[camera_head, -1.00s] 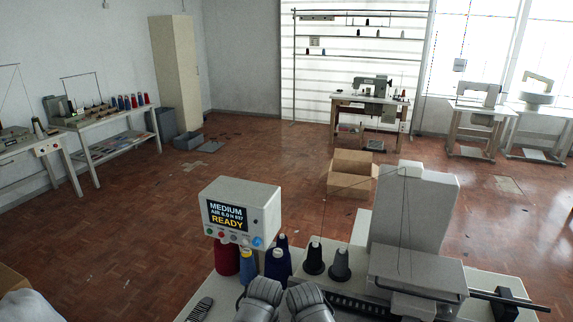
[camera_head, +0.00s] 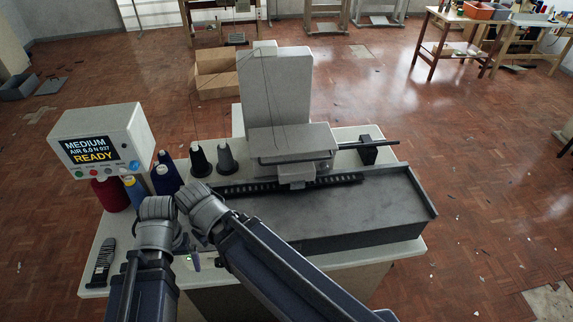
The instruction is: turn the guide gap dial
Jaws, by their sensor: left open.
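The buttonhole machine (camera_head: 278,95) stands on a pale table in the middle of the view, with a grey bed (camera_head: 340,212) in front of it. I cannot pick out the guide gap dial for certain; my arms cover part of the table's front left. My left gripper (camera_head: 190,254) is open, low over the front left of the table, and mostly hidden by my wrists. My right arm reaches in from the lower right beside it; its gripper's fingers cannot be seen. The display box (camera_head: 103,142) reads MEDIUM, AIR 6.0 N and READY.
Dark thread cones (camera_head: 227,158) and red and blue spools stand between the display and the machine. A black striped object (camera_head: 102,262) lies at the table's left edge. A black rod (camera_head: 367,146) sticks out right of the machine. A cardboard box (camera_head: 214,75) is on the floor behind.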

